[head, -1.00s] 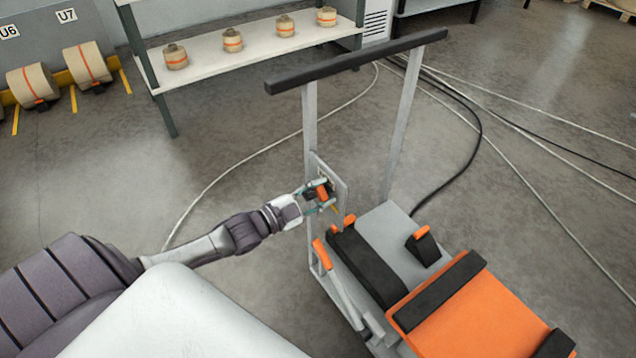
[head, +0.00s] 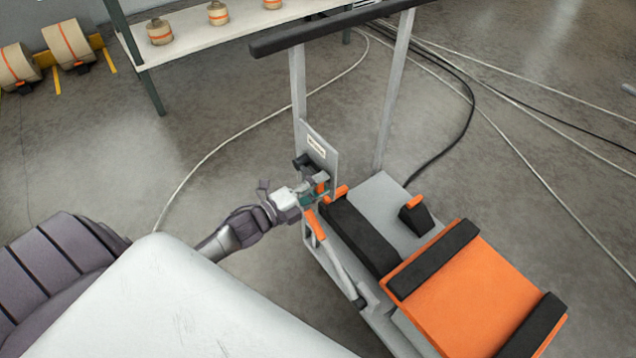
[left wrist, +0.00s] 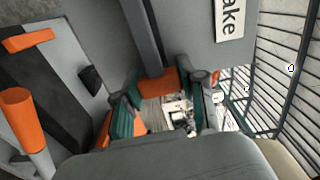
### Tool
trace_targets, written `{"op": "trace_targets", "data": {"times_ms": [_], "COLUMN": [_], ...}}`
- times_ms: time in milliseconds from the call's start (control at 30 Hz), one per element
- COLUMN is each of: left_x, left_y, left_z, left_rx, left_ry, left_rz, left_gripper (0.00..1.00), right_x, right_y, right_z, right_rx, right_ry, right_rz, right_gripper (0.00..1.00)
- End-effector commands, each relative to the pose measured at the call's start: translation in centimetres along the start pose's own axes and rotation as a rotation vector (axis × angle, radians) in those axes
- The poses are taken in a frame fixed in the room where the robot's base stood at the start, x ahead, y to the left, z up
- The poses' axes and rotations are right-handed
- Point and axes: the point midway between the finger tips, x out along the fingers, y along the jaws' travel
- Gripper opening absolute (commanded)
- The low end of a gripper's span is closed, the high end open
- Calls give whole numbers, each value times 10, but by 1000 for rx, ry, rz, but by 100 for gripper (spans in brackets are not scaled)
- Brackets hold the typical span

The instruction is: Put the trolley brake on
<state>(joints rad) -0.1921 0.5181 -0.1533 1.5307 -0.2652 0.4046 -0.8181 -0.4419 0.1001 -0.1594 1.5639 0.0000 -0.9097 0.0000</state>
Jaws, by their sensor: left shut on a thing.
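The trolley (head: 388,100) has a black push bar and grey posts. A grey brake plate (head: 330,158) with a white label is fixed by its left post; the label (left wrist: 229,20) reads "ake" in the left wrist view. The brake lever has an orange grip (head: 321,187), also between the fingers in the left wrist view (left wrist: 157,84). My left gripper (head: 317,193) is shut on this grip at the lower end of the plate, and its fingers hide part of the lever. My right gripper is not in view.
The trolley deck (head: 372,210) carries black blocks and an orange load (head: 470,295). An orange-topped bar (head: 330,245) stands close beside my left gripper. Cables (head: 470,100) lie on the floor behind. A shelf (head: 190,50) with rolls stands at the back left.

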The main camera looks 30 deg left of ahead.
Motion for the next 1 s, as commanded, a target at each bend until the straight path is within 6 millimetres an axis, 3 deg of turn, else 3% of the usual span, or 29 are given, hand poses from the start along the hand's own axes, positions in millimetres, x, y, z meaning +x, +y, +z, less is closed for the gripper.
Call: {"op": "trace_targets", "data": {"times_ms": [633,667,700,800,1000], "left_x": [0,0,-1,0,0], "left_y": [7,7,7,7,6], "left_z": [-1,-1,-1,-1,0], "left_rx": [57,57,58,56,54], "left_ry": [2,2,2,1,1], "left_rz": [4,4,5,4,2], "left_gripper": [0,42,49,65,67], "right_x": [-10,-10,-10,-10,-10], "right_y": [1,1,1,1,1], "right_z": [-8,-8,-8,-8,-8], "right_rx": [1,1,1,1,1], "right_ry": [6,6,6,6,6], "right_rz": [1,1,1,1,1], "right_gripper": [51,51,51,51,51]}}
